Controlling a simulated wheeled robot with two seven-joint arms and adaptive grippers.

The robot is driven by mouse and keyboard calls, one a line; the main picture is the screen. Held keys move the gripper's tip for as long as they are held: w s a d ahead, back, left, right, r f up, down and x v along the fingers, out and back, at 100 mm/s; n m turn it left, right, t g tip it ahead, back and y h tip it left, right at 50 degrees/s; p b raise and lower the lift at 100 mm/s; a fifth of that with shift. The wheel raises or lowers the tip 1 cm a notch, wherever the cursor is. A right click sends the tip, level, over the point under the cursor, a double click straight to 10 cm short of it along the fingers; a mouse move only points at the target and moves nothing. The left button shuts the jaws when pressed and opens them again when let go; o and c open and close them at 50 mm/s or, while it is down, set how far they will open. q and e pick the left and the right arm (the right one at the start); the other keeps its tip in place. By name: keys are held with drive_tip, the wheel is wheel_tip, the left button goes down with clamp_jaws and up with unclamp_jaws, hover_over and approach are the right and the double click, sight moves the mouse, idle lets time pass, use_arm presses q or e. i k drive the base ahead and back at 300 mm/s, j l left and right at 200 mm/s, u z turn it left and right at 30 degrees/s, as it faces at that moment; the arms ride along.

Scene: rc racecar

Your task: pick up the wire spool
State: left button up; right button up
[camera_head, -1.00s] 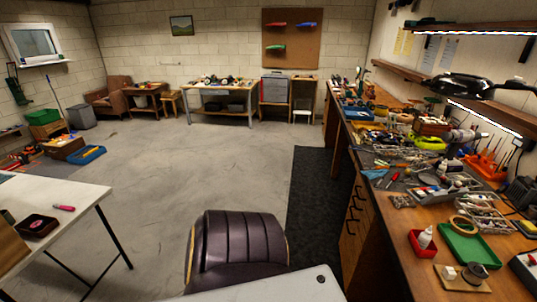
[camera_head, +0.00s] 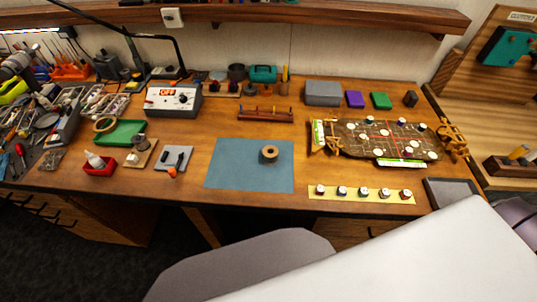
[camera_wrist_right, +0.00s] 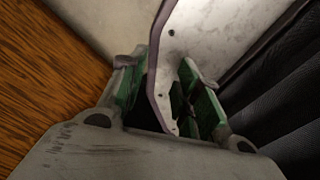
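A small spool-like roll (camera_head: 268,153), tan and dark with a hole in its top, stands on a blue mat (camera_head: 228,178) in the middle of the workbench (camera_head: 202,128). I cannot be sure from its look that it is the wire spool. A dark spool-like part and a small light part also sit on a wooden block (camera_head: 143,160) at the left. My right gripper (camera_wrist_right: 165,95) is in the right wrist view, its green-lined fingers apart, with no bench object seen between them. Neither gripper shows in the head view.
A green tray (camera_head: 128,135) with a tape roll, a red box (camera_head: 98,168) and a grey control unit (camera_head: 172,98) are left of the mat. A racecar chassis (camera_head: 375,137) and a yellow strip (camera_head: 345,194) lie right. Bare wood surrounds the mat's back edge.

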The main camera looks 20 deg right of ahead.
sight(270, 152)
drive_tip(key=k+j+z, duration=0.45)
drive_tip(key=z, duration=0.3)
